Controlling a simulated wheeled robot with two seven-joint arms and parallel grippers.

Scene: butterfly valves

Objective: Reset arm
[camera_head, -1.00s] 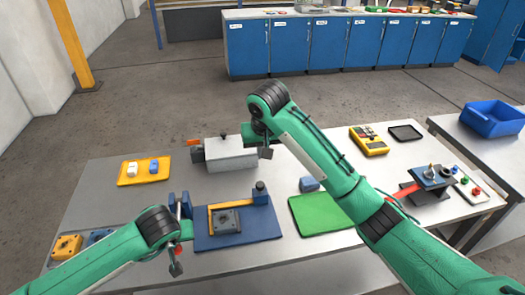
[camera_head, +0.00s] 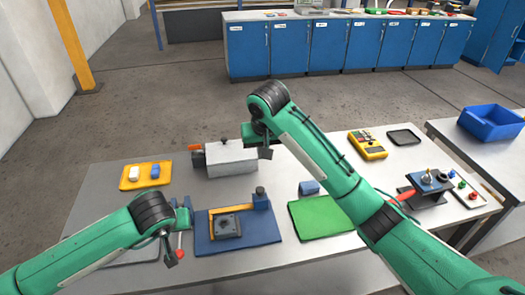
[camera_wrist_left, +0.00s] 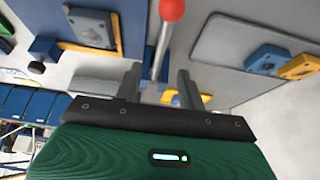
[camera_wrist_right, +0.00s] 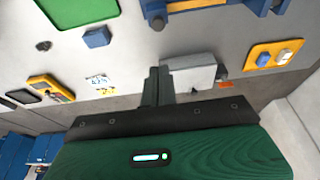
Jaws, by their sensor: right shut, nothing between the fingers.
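My left gripper (camera_wrist_left: 161,88) is open, with its two fingers apart. A metal lever with a red ball knob (camera_wrist_left: 171,10) shows between and beyond its fingers in the left wrist view. I cannot tell how near the fingers are to it. The red knob (camera_head: 180,240) shows just beside my left wrist in the head view, where the left fingers are mostly hidden. My right gripper (camera_wrist_right: 158,88) is shut and empty, its fingers together. It hangs over the table near the grey box (camera_head: 231,160), which also shows behind its fingers in the right wrist view (camera_wrist_right: 192,76).
A blue mat (camera_head: 266,237) with a dark square part (camera_head: 224,227) lies right of my left gripper. A yellow tray (camera_head: 131,184) lies behind it. A green mat (camera_head: 312,222) lies under my right arm. A yellow meter (camera_head: 368,146) and blue bin (camera_head: 490,122) stand right.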

